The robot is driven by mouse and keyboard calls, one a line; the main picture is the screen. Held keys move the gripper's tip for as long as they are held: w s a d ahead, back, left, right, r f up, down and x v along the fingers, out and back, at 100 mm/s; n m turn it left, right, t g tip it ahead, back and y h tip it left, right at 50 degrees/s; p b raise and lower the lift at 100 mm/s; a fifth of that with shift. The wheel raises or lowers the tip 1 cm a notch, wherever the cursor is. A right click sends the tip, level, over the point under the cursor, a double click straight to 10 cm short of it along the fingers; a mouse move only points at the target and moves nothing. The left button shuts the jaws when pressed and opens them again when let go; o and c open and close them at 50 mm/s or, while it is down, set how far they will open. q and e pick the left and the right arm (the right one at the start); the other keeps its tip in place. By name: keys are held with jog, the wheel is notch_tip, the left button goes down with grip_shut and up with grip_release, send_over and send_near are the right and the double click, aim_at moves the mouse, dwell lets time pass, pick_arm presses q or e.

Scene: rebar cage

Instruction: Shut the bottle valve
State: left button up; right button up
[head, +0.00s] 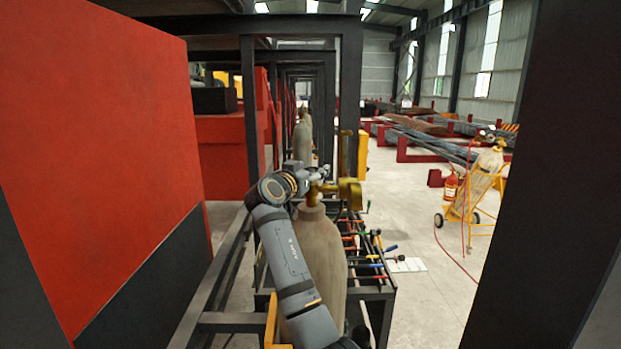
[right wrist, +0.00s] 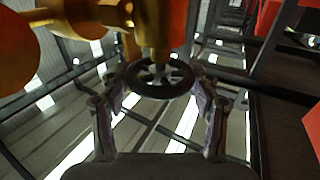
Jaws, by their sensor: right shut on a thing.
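The beige gas bottle (head: 322,232) stands upright in the middle of the head view, partly hidden by my right arm. A brass valve with a regulator (head: 350,192) sits on its top. My right gripper (head: 320,174) is at the valve, at the bottle's top. In the right wrist view, the dark spoked handwheel (right wrist: 148,91) is between the two fingers of my right gripper (right wrist: 162,84), which is shut on its rim. The brass valve body (right wrist: 152,28) is beyond the wheel. My left gripper is not in view.
A rack with colored-handled tools (head: 372,250) stands right of the bottle. A large red panel (head: 100,130) fills the left, and dark posts frame both sides. A yellow cart (head: 478,195) with a bottle stands on open floor at right.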

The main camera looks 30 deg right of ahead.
jog(key=m+g+h, duration=0.1)
jog(key=m+g+h+b, duration=0.1)
jog(key=g, duration=0.1)
jog(key=shift+w+f+m+g, duration=0.1)
jog(key=shift+f+m+g, duration=0.2)
jog(key=shift+f+m, duration=0.1)
jog(key=shift+r+m+g+h+p, duration=0.1)
jog(key=shift+m+g+h+p, duration=0.5)
jog(key=shift+g, duration=0.5)
jog(key=shift+m+g, duration=0.3)
jog(key=shift+f, duration=0.2)
jog(key=o, duration=1.1)
jog(key=shift+d+r, duration=0.1)
jog(key=shift+d, duration=0.2)
jog(key=shift+o, duration=0.2)
jog(key=shift+a+r, duration=0.15)
jog(key=shift+a, duration=0.25)
jog(key=v, duration=1.1)
